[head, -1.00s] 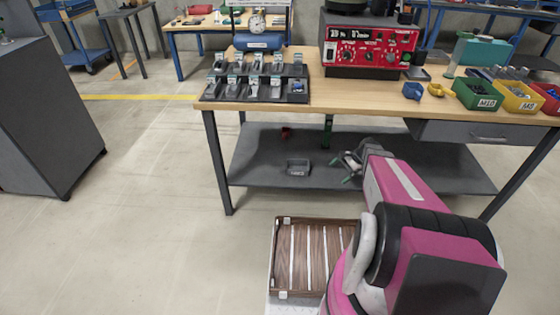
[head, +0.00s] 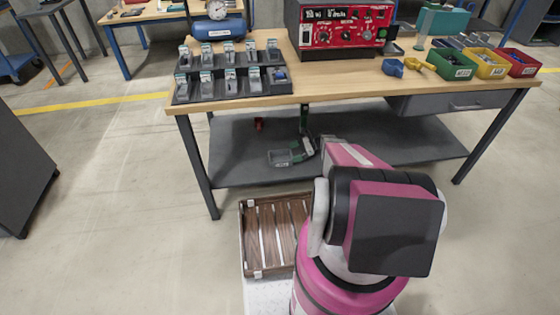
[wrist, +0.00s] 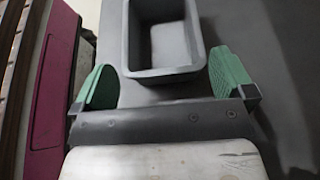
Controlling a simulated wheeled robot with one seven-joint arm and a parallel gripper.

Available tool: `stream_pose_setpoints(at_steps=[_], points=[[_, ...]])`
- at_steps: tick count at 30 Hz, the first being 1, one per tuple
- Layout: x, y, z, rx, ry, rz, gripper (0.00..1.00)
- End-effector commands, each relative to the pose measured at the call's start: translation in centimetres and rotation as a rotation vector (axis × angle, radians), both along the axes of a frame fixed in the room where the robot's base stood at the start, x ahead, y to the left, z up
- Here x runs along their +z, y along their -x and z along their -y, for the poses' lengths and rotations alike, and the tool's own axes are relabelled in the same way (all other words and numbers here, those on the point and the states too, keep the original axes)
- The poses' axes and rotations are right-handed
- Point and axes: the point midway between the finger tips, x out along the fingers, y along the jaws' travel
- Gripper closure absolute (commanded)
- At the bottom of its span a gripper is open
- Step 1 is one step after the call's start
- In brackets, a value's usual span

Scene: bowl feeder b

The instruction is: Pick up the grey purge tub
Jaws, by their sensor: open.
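The grey purge tub (head: 278,157) is a small open box on the dark lower shelf (head: 235,173) of the workbench. In the wrist view the tub (wrist: 167,72) lies just ahead of and partly between the green finger pads. My gripper (wrist: 165,86) is open, with one pad to each side of the tub and gaps still showing. The tub looks empty inside. In the head view my gripper (head: 292,154) is low over the shelf at the tub, and it hides part of the tub's right side.
The bench top (head: 330,97) overhangs the shelf. A slatted wooden tray (head: 247,240) is on my base. The shelf is clear to the right.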

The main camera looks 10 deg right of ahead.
Motion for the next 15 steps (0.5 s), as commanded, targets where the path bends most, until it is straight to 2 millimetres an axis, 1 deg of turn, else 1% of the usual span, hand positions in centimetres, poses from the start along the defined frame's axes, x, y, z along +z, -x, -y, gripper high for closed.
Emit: stream_pose_setpoints(at_steps=[7,15], points=[[-0.8,-0.1,-1.5,0.000,0.000,0.001,0.00],[-2.4,-0.1,-4.7,0.001,0.001,0.001,0.00]])
